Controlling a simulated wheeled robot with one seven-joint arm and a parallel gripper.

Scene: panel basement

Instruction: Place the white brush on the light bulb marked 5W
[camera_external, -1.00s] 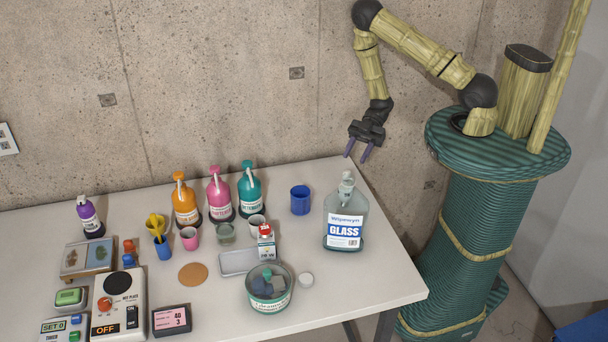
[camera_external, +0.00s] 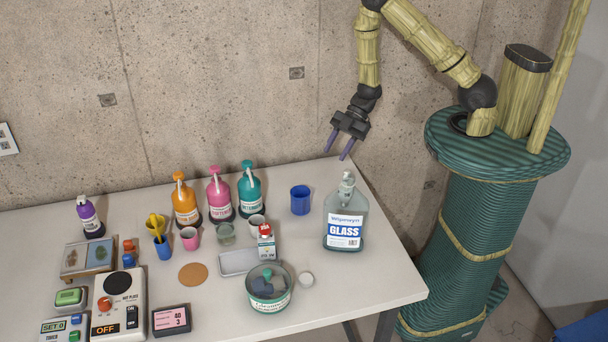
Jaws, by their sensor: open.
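My gripper (camera_external: 337,155) is open and empty. It hangs in the air in front of the wall, above the back right of the table, with its purple fingers pointing down. I cannot make out a white brush for certain. I cannot make out a bulb marked 5W either. A round tin (camera_external: 269,303) at the front of the table holds several grey and teal pieces, too small to name. A small white container with a red top (camera_external: 266,240) stands behind the tin.
The GLASS bottle (camera_external: 345,222) and blue cup (camera_external: 300,200) stand nearest below my gripper. Pump bottles (camera_external: 219,198) line the back. A grey tray (camera_external: 238,264), orange disc (camera_external: 193,274) and hot plate (camera_external: 119,302) lie further left. The table's right end (camera_external: 396,278) is clear.

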